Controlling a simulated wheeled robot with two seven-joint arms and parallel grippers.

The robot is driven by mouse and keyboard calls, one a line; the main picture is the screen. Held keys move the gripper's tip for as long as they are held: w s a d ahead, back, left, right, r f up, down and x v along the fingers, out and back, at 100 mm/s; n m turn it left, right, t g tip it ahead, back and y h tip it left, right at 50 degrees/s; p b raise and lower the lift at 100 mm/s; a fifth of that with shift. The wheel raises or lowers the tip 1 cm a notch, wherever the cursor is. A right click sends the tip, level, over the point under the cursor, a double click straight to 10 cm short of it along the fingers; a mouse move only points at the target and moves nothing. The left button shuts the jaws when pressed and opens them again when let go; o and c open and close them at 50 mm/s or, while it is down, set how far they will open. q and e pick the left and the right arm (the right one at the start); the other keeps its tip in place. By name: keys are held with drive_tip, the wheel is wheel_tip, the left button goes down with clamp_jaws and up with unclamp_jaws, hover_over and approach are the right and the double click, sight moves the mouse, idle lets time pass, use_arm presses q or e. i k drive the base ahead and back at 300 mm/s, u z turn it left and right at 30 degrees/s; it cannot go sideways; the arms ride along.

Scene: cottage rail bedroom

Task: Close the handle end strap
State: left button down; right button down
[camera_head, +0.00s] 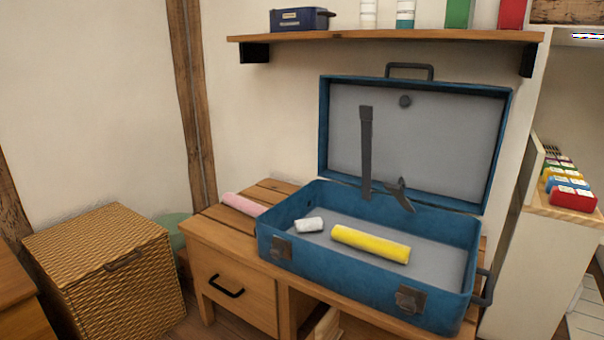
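A blue suitcase (355,277) stands open on a wooden bench, its grey-lined lid (455,140) raised against the wall. One dark grey strap (366,150) stands upright in front of the lid lining. A second dark strap (401,196) is shorter and slants beside it, to the right, nearer the end with the dark side handle (483,288). The straps do not reach across the case. A yellow roll (371,244) and a small white roll (309,225) lie inside the case. Two metal latches sit on its front wall. Neither of my grippers is in view.
The wooden bench (236,235) has a drawer and holds a pink roll (242,204) left of the case. A shelf (385,37) with a small blue case and containers hangs above the lid. A wicker basket (100,260) stands at left. A cabinet is at right.

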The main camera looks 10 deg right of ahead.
sight(398, 191)
drive_tip(key=u, duration=0.45)
drive_tip(key=i, duration=1.1)
drive_tip(key=z, duration=1.5)
